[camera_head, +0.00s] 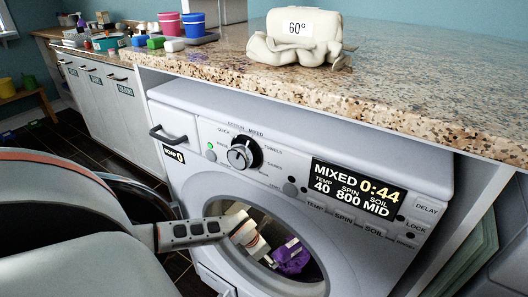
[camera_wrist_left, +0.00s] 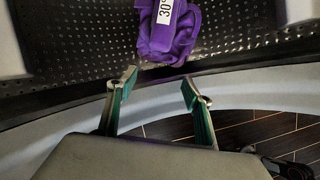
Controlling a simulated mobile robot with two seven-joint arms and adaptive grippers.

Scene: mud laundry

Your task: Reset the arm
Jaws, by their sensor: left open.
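My left arm comes in from the left in the head view and reaches to the round opening of the white washing machine (camera_head: 330,243). In the left wrist view, my left gripper (camera_wrist_left: 160,86) is open and empty at the drum's mouth, its two fingers apart. A purple cloth bundle (camera_wrist_left: 170,38) with a white "30°" label lies in the drum just beyond the fingertips, apart from them. The bundle also shows in the head view (camera_head: 293,258). The gripper's fingers are hard to make out in the head view. My right gripper is not in view.
A cream bundle labelled "60°" (camera_head: 297,38) rests on the granite counter (camera_head: 420,85) above the machine. Buckets, including a blue one (camera_head: 194,25), and small coloured items stand at the counter's far left. The washer's rim closely surrounds my gripper.

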